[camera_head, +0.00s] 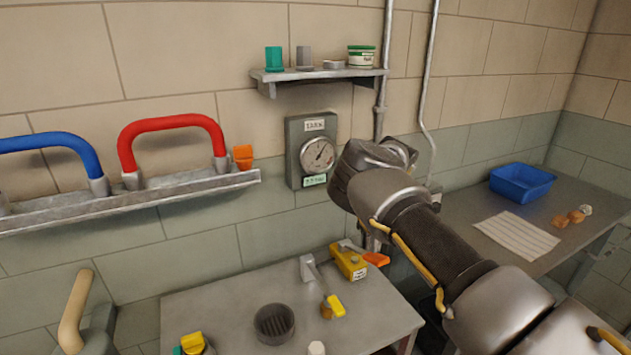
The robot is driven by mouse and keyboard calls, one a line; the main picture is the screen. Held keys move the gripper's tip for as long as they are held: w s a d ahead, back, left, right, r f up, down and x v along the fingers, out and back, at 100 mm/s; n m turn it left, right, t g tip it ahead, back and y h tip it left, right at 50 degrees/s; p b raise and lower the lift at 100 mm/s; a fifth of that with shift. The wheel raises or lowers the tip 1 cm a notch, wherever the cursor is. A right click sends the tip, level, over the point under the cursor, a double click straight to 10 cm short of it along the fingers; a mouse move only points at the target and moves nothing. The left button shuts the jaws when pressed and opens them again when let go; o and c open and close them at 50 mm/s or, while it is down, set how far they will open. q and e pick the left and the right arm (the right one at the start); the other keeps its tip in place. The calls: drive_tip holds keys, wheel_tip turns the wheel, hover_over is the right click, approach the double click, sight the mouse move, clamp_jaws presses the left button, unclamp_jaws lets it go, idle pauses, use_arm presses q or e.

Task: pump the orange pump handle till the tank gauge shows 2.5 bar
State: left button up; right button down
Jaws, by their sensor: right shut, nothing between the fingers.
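The tank gauge (317,154) is a round white dial on a grey wall box with a green tag below it; its reading is too small to tell. An orange piece (376,259) shows beside a yellow block on the near table; I cannot tell whether it is the pump handle. My right arm comes in from the right, and its wrist covers the area right of the gauge. My right gripper (372,238) is mostly hidden below the wrist, shut and empty, near the orange piece. I cannot tell whether they touch. My left gripper is not in view.
The near table (225,304) carries a yellow block (348,262), a dark round cup (274,323) and small parts. Blue (55,143) and red (172,123) handles stand on a wall rail. A shelf (318,74) is above the gauge. A blue bin (521,182) stands on the right table.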

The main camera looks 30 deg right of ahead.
drive_tip(key=shift+r, duration=0.15)
idle(0.6)
wheel_tip(320, 180, up, 5)
drive_tip(key=p, duration=0.3)
idle(0.4)
